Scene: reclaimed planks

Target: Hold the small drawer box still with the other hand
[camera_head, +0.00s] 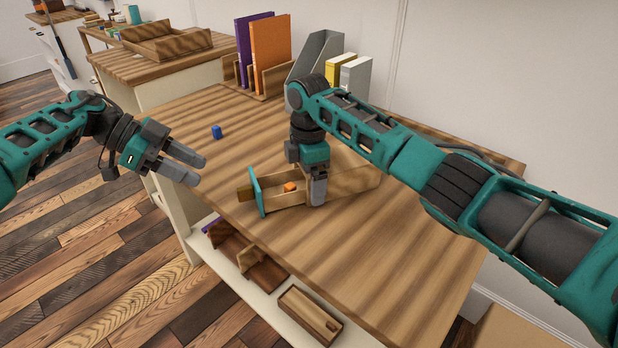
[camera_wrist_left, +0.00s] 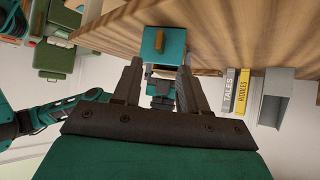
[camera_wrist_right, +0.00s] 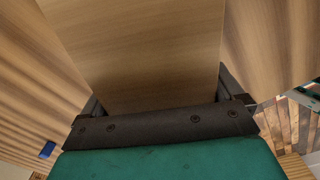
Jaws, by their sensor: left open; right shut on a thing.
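The small drawer box (camera_head: 352,181) is light wood and lies on the plank table. Its drawer sticks out to the left, with a teal front (camera_head: 256,190) and a wooden handle (camera_head: 244,194). An orange block (camera_head: 290,187) lies in the open drawer. My right gripper (camera_head: 318,196) points down and is shut on the box, whose wood fills the right wrist view (camera_wrist_right: 150,45). My left gripper (camera_head: 200,171) is open and empty, left of the drawer front and apart from it. The left wrist view shows the teal front (camera_wrist_left: 152,45) beyond the fingertips (camera_wrist_left: 160,66).
A blue block (camera_head: 216,132) stands on the table (camera_head: 370,265) behind the drawer. Orange and purple folders (camera_head: 270,55), a grey holder (camera_head: 318,55) and books line the back. A shelf below the table's edge holds wooden trays (camera_head: 310,315). The table's front is clear.

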